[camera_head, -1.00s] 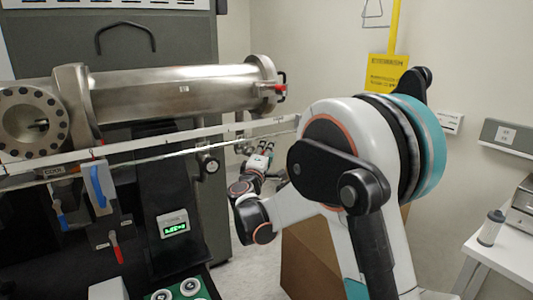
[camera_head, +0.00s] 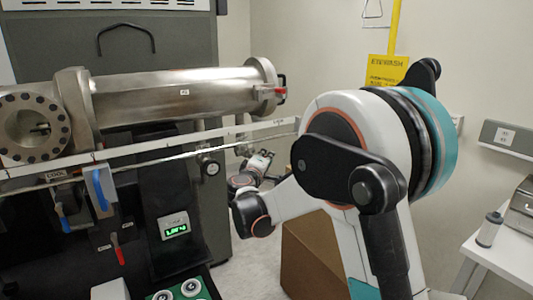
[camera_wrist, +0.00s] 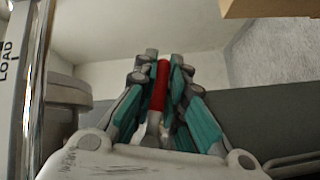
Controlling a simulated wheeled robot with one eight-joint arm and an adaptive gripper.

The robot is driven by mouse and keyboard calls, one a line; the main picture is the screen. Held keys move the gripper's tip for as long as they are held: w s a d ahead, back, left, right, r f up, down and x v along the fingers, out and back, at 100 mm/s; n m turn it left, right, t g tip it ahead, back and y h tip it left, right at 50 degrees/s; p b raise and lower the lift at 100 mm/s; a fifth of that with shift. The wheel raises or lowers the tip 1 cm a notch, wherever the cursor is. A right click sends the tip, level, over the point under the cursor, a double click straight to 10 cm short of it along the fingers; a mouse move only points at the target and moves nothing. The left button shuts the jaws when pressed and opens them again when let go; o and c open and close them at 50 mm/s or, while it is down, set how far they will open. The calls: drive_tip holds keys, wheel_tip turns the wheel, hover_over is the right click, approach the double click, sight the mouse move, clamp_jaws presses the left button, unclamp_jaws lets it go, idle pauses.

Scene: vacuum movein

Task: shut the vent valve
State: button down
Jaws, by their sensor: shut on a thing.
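My gripper (camera_wrist: 158,75) is shut on a red lever handle (camera_wrist: 158,86) in the wrist view. The teal-padded fingers stand on both sides of the handle, and its grey metal base shows below the red part. In the head view my gripper (camera_head: 262,160) is small, behind my large white arm and below the right end of the steel chamber (camera_head: 180,95). The held handle cannot be made out there. No label on it is readable, so I cannot tell by name that it is the vent valve.
A long rail (camera_head: 150,147) crosses in front of the chamber, near my gripper. Another red handle (camera_head: 278,90) sits at the chamber's end. A blue lever (camera_head: 102,190), a red lever (camera_head: 117,247) and a lit readout (camera_head: 174,226) are on the left. A brown box (camera_head: 315,255) stands below.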

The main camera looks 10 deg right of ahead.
drive_tip(key=shift+s+a+f+m+g+y+p, duration=0.1)
drive_tip(key=shift+a+f+m+g+y+p, duration=0.1)
drive_tip(key=shift+f+m+g+y+p, duration=0.25)
drive_tip(key=shift+a+f+m+g+y+p, duration=0.15)
drive_tip(key=shift+f+m+g+y+p, duration=0.1)
drive_tip(key=shift+m+g+y+p, duration=0.3)
drive_tip(key=shift+s+a+f+m+g+y+p, duration=0.2)
drive_tip(key=shift+a+f+m+g+y+p, duration=0.3)
drive_tip(key=shift+m+g+y, duration=0.35)
drive_tip(key=shift+s+a+f+m+g+y+p, duration=0.2)
drive_tip(key=shift+a+f+m+g+y+p, duration=0.2)
drive_tip(key=shift+a+m+g+y+p, duration=0.45)
drive_tip(key=shift+s+a+f+m+g+y+p, duration=0.25)
drive_tip(key=shift+a+f+m+g+y, duration=0.25)
drive_tip(key=shift+y, duration=0.6)
drive_tip(key=shift+d, duration=0.1)
drive_tip(key=c, duration=1.6)
unclamp_jaws()
drive_tip(key=shift+c, duration=0.2)
drive_tip(key=v, duration=1.2)
